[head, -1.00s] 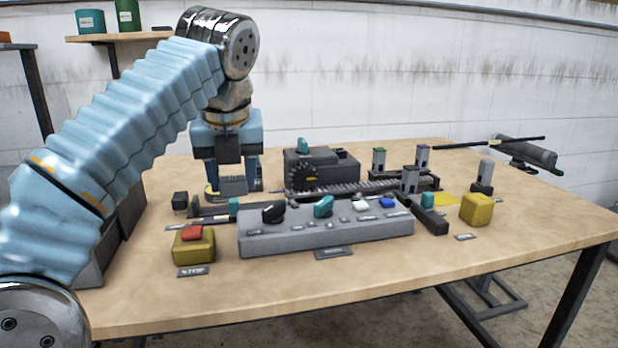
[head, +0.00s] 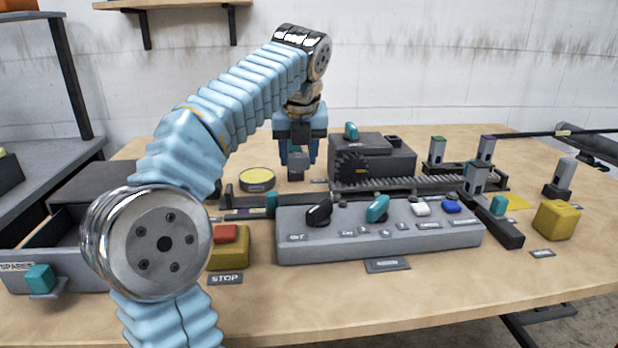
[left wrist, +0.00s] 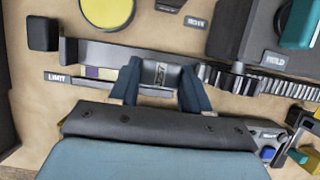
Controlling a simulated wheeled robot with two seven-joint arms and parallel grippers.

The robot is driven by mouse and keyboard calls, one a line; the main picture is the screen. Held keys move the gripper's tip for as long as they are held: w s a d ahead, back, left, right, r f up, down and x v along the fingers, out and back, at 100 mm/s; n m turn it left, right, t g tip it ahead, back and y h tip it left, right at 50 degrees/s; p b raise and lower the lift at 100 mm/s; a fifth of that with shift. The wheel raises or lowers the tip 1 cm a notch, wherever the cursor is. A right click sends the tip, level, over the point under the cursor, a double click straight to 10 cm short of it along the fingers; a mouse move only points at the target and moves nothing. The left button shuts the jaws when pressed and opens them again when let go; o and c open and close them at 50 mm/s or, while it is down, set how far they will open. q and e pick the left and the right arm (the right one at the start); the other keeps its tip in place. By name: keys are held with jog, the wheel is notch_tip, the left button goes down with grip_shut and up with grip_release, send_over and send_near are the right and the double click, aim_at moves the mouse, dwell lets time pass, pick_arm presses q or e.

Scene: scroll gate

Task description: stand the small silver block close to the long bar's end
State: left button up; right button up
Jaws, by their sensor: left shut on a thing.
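My left gripper (head: 297,160) points down and is shut on the small silver block (head: 296,167). In the left wrist view the silver block (left wrist: 160,75) sits between the two dark blue fingers, with lettering on its face. The long bar is a toothed rack (head: 410,187) on a dark rail, running to the right in front of the dark gear housing. In the left wrist view the bar's toothed end (left wrist: 215,78) lies just right of the right finger. Whether the block touches the rail cannot be told. My right gripper is not in view.
The grey control panel (head: 380,238) with knobs and buttons stands in front of the rail. A yellow disc (head: 257,179) lies behind the rail. The gear housing (head: 372,160) stands right of the gripper. Small posts and a yellow cube (head: 556,220) are at the right.

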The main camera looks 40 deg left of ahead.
aim_at(302, 154)
pick_arm(q)
jog(key=w+f, duration=0.1)
jog(key=w+a+f, duration=0.1)
jog(key=shift+f, duration=0.35)
jog(key=x, duration=0.4)
jog(key=shift+w+d, duration=0.15)
jog(key=shift+d, duration=0.2)
jog(key=shift+f, duration=0.55)
jog(key=o, duration=0.9)
jog(key=shift+f, duration=0.1)
